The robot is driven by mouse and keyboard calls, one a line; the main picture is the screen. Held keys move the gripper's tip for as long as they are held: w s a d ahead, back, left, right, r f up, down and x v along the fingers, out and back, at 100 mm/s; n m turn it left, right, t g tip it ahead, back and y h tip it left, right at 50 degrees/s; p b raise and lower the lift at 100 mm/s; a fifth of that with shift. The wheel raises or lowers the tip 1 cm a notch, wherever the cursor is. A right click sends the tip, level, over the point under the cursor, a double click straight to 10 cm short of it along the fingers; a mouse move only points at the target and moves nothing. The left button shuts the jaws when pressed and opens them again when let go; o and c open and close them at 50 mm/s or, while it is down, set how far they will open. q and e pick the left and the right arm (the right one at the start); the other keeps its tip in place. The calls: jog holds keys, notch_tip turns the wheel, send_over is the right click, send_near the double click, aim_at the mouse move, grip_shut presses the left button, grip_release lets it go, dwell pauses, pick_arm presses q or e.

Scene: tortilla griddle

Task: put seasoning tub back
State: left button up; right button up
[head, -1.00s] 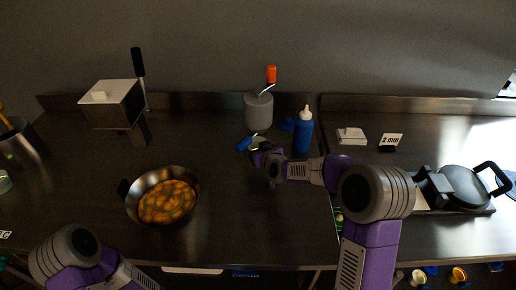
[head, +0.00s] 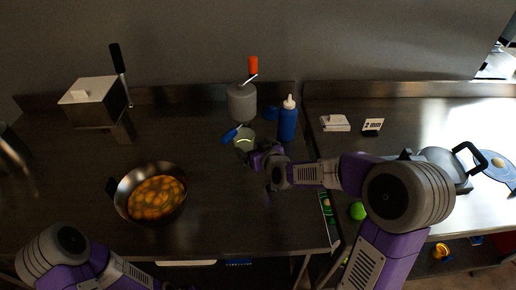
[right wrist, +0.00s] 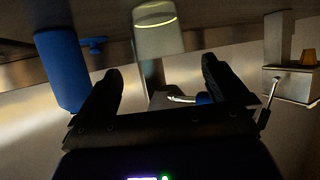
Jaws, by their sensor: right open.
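A small pale translucent tub (head: 245,138), which I take to be the seasoning tub, stands on the dark counter near the back, left of the blue squeeze bottle (head: 288,120). My right gripper (head: 256,154) is just in front of it and to its right. In the right wrist view, which looks upside down, the tub (right wrist: 158,18) shows beyond the open fingertips (right wrist: 162,68), with nothing between the fingers. The blue bottle (right wrist: 62,70) is at the left there. My left arm shows at the lower left of the head view, but its gripper is out of view.
A blue-handled tool (head: 230,135) lies close to the tub's left. A grey canister (head: 242,102) with a crank stands behind it. A pan of food (head: 150,192) is at left, a metal box (head: 95,100) behind it. The counter between the pan and my right gripper is clear.

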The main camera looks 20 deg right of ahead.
jog(key=shift+v, duration=1.15)
